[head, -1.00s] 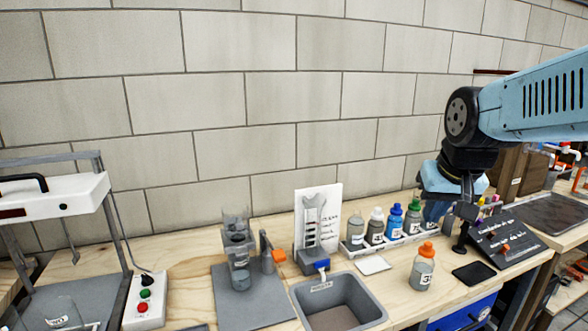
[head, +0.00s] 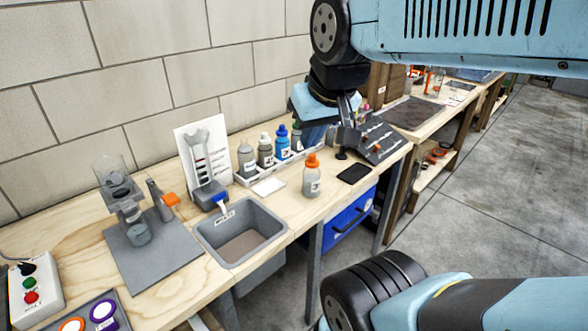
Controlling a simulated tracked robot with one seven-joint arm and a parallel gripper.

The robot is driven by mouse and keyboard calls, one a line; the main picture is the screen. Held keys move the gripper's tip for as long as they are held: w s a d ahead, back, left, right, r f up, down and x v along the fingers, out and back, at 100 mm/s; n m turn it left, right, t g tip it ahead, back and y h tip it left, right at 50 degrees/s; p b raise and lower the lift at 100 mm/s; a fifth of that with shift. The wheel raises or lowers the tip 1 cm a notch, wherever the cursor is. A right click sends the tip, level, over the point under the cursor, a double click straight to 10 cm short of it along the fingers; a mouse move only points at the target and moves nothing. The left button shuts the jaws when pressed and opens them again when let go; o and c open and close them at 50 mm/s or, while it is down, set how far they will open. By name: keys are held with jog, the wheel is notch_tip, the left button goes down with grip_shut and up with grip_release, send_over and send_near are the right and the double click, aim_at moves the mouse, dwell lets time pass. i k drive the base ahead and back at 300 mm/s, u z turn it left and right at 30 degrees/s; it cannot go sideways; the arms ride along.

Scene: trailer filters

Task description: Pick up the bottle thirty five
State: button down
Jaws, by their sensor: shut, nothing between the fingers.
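A bottle with an orange cap (head: 312,178) stands upright on the wooden workbench (head: 285,208), right of the sink. Its label is too small to read surely. My gripper (head: 346,112) is shut and empty, behind and right of that bottle and apart from it. Its fingertips are small and hard to separate from the dark panel beyond. Other upright bottles, among them one with a blue cap (head: 282,143), stand in a white rack (head: 262,174). My arm hides the right end of the rack.
A grey sink (head: 202,232) lies left of the orange-capped bottle. A dark sloped panel (head: 378,141) stands to the right. A blue drawer (head: 350,222) is under the bench.

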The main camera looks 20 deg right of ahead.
aim_at(311, 178)
jog(key=z, duration=0.5)
jog(key=k, duration=1.25)
jog(key=z, duration=0.55)
jog(key=i, duration=1.65)
jog(key=u, duration=0.05)
